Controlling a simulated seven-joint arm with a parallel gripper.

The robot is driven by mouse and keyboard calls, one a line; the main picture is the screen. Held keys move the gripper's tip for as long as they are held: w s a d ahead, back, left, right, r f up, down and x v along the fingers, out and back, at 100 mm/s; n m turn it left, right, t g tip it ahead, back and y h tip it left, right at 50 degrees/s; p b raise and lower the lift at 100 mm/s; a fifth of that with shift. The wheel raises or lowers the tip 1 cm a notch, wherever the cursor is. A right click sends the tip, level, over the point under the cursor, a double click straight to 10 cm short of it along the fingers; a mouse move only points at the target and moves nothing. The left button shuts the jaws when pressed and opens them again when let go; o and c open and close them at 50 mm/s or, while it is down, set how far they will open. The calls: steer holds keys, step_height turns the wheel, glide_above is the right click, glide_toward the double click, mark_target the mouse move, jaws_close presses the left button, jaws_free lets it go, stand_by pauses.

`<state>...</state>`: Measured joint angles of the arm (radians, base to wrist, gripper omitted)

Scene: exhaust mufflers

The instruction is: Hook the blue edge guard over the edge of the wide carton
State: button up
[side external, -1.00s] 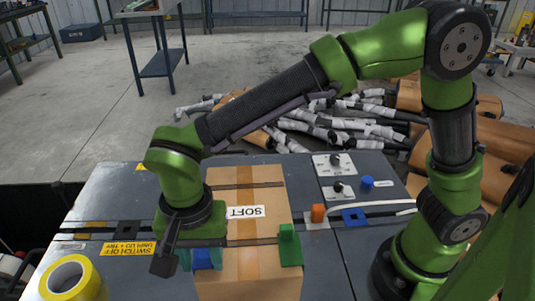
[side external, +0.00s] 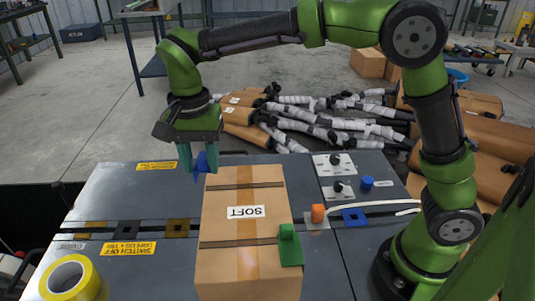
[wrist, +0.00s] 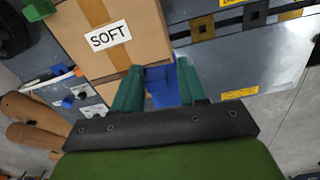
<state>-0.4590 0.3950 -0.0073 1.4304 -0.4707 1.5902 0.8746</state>
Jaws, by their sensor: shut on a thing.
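The wide carton (side external: 222,225) is brown, with a SOFT label and dark straps, and lies on the grey table. It also shows in the wrist view (wrist: 143,30). My gripper (side external: 198,163) is shut on the blue edge guard (side external: 201,166), holding it near the carton's far left corner in the side view. In the wrist view the blue edge guard (wrist: 160,87) sits between my two teal fingers (wrist: 158,88), close to the carton's edge. Whether it touches the carton I cannot tell. A green edge guard (side external: 288,247) sits on the carton's right edge.
An orange block (side external: 318,213), a blue square plate (side external: 355,217) and a blue knob (side external: 367,182) are right of the carton. A yellow tape roll (side external: 72,280) is at the front left. The table left of the carton is mostly clear.

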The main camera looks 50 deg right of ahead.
mark_target(209, 198)
steer(key=shift+w+d+n, duration=0.2)
steer(key=shift+w+n, duration=0.1)
steer(key=shift+w, duration=0.1)
steer(key=shift+n, duration=0.3)
steer(key=shift+f, duration=3.15)
steer(key=shift+s+f, duration=0.15)
steer(key=shift+f, duration=0.45)
steer(key=shift+d, duration=0.1)
steer(key=o, duration=1.1)
